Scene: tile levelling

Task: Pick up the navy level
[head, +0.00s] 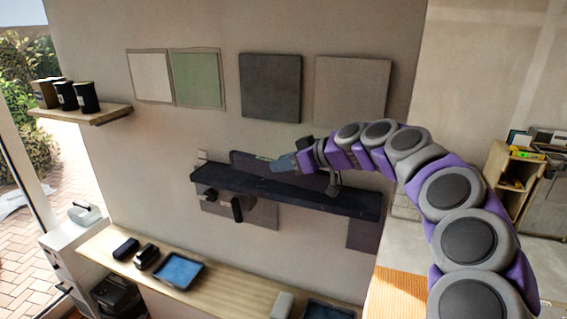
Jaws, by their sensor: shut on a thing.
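The navy level (270,188) looks like a long dark bar, slanting slightly down to the right across the middle of the head view, in front of the wall. My gripper (318,172) is at its upper edge, right of the bar's middle. One dark finger part curves down to the bar. A grey-blue piece (283,164) points left from the gripper over the bar. The jaws are shut on the level, though the exact contact is small and partly hidden. I cannot tell whether the bar is clear of the wall.
Dark panels show behind and below the bar, with a black handle-like item (237,210) beneath it. A wooden counter (230,290) below carries a blue tray (179,271) and black items. A shelf (85,113) with dark containers is at left. Square tiles (270,88) hang above.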

